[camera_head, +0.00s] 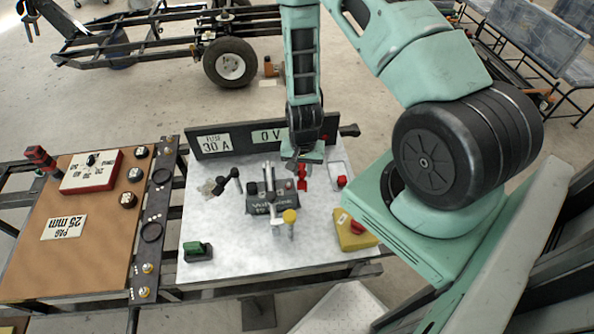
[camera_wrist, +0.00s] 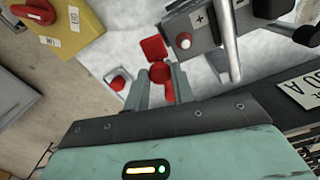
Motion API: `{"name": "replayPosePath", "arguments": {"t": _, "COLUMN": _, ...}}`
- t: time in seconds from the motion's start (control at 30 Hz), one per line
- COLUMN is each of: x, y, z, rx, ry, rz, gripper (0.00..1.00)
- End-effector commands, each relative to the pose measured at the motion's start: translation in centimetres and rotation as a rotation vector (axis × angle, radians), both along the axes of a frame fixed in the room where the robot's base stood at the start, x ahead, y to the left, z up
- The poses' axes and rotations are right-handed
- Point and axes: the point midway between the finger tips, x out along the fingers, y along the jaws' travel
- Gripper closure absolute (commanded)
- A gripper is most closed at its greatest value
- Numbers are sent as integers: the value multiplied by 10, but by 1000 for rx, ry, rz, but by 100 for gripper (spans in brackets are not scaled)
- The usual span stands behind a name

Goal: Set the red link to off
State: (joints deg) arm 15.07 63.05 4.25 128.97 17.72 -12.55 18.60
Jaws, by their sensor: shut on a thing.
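The red link (camera_head: 302,178) is a small red piece on the white panel, just right of the grey central device. In the wrist view, its red parts (camera_wrist: 153,48) extend ahead of and between my fingers. My gripper (camera_wrist: 160,80) is shut on the red link, with one finger on each side of its round middle. In the head view, my gripper (camera_head: 297,164) reaches down from above at the panel's far side, and it partly hides the link's far end. Whether the link is tilted or turned cannot be told clearly.
The grey device (camera_head: 265,203) with upright levers stands close left of the link. A red button (camera_head: 341,182) on a white box and a yellow box (camera_head: 352,230) with a red knob stand to the right. A dark sign board (camera_head: 210,143) runs behind. A green switch (camera_head: 198,250) sits front left.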

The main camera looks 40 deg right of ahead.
Motion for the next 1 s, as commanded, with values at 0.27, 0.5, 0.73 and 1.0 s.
{"name": "replayPosePath", "arguments": {"t": 0.27, "x": -9, "y": -14, "z": -1, "rx": -1, "ry": 1, "rz": 260, "gripper": 100}}
{"name": "replayPosePath", "arguments": {"t": 0.5, "x": -13, "y": -26, "z": -1, "rx": -1, "ry": 0, "rz": 478, "gripper": 100}}
{"name": "replayPosePath", "arguments": {"t": 0.73, "x": -15, "y": -36, "z": 0, "rx": -1, "ry": -1, "rz": 645, "gripper": 100}}
{"name": "replayPosePath", "arguments": {"t": 1.0, "x": -15, "y": -43, "z": 0, "rx": -1, "ry": 1, "rz": 761, "gripper": 100}}
